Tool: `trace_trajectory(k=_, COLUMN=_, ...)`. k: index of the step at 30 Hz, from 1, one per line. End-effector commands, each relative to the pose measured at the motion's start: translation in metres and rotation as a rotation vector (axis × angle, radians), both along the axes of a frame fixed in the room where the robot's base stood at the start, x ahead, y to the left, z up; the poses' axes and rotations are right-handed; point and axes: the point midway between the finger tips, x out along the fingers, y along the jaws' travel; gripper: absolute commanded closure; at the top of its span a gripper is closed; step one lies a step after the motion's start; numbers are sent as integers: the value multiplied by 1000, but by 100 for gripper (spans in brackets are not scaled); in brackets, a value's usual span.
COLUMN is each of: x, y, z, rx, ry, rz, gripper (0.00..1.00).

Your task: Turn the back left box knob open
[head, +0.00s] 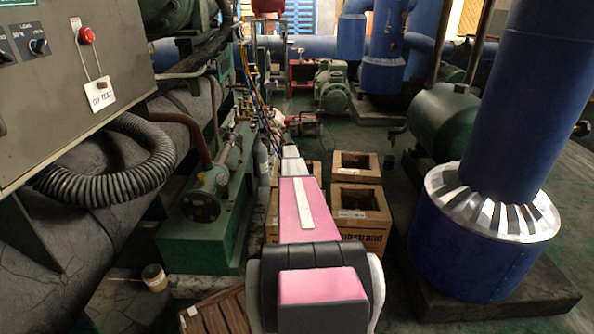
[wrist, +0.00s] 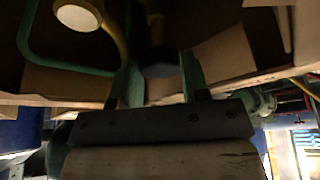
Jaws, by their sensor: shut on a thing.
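In the wrist view my gripper (wrist: 160,74) has its two green fingers on either side of a dark knob (wrist: 162,69), shut on it. A yellow stem or pipe (wrist: 156,30) runs up from the knob, and a pale round disc (wrist: 79,16) on a yellow part is at upper left. Cardboard (wrist: 225,54) of a box surrounds these parts. The knob's turned position cannot be told. In the head view the back left box (head: 312,168) is mostly covered by my pink arm, which hides my gripper and the knob.
Two open cardboard boxes, one in front (head: 364,236) and one behind (head: 373,166), stand right of my arm. A green machine (head: 205,240) is at left, a big blue pipe (head: 520,110) at right. A green tube (wrist: 32,55) loops beside the knob. Floor shows between the right boxes and the pipe base.

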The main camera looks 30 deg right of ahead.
Motion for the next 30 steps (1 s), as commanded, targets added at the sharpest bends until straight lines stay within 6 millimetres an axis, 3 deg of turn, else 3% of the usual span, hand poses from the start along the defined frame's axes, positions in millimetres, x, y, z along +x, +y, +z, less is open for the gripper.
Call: trace_trajectory(k=30, x=-5, y=-5, z=1, rx=1, ry=-3, rz=961, gripper=82)
